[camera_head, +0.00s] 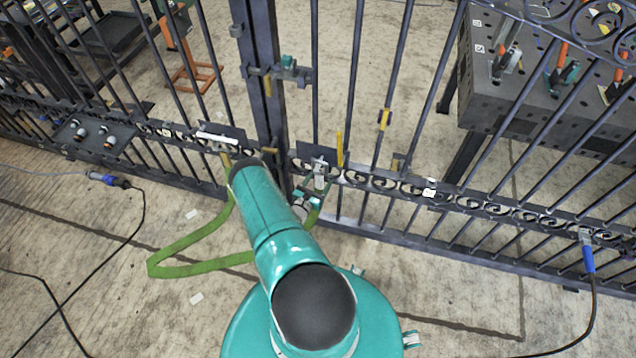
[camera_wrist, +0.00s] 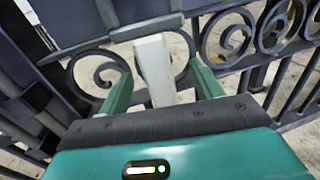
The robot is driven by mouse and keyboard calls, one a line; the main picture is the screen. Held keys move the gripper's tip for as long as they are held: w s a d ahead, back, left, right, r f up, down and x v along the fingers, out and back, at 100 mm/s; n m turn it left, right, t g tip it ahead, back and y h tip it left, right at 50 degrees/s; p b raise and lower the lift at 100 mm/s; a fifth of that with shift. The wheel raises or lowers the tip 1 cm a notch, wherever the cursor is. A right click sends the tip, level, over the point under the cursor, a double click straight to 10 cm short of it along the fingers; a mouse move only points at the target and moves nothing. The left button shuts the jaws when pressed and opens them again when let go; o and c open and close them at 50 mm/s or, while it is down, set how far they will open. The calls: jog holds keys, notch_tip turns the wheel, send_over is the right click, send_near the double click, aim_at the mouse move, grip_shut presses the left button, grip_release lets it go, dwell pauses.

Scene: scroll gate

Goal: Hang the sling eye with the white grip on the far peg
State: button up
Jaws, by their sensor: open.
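My gripper (camera_head: 311,194) is at the gate's scroll band, near the gate post, partly hidden by my arm in the head view. In the wrist view its two green fingers (camera_wrist: 162,88) are apart. A pale upright piece, seemingly the white grip (camera_wrist: 155,68), stands between them; I cannot tell whether either finger touches it. A white piece (camera_head: 320,172) also shows there in the head view. The green sling (camera_head: 185,270) hangs in a loop at the lower left, passing behind my arm. Its eyes are not clear. I cannot tell which fitting is the far peg.
The dark barred gate (camera_head: 362,182) crosses the view, with scrolls and a thick post (camera_head: 262,60). A white bar (camera_head: 218,138) sits by a dark plate to the left. Yellow pieces (camera_head: 340,150) are on the bars. Behind is a perforated table (camera_head: 500,90). Cables lie on the floor.

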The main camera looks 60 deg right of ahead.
dwell(0.4)
jog(key=s+a, duration=0.1)
jog(key=a, duration=1)
jog(key=shift+s, duration=0.35)
jog(key=shift+d, duration=0.1)
dwell(1.3)
